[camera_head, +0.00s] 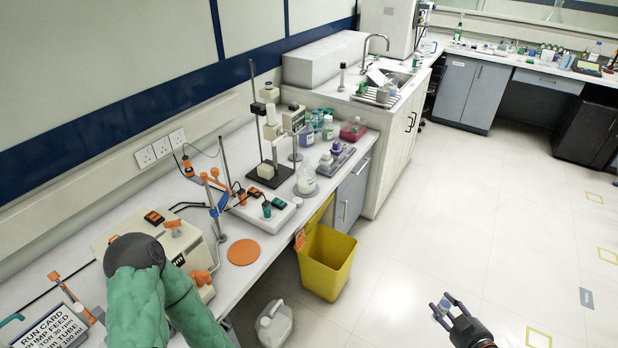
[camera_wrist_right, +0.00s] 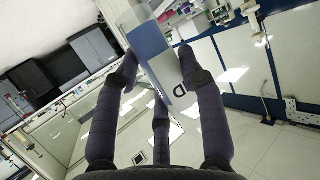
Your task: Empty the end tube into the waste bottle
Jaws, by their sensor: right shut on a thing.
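My right gripper (camera_head: 446,310) is at the lower right, over the open floor and well away from the bench. I cannot tell whether this is the end tube. A white jerrycan (camera_head: 273,326) stands on the floor beside the bench; I cannot tell whether it is the waste bottle. A clear vessel (camera_head: 306,180) stands on the bench by a stand. My left gripper does not show; only a green-sleeved arm of mine does.
A yellow bin (camera_head: 326,262) stands open against the bench front. A beige pump-like device (camera_head: 178,248), an orange disc (camera_head: 243,252) and a run card (camera_head: 55,330) are on the bench. Bottles (camera_head: 327,127) stand farther back. The floor to the right is clear.

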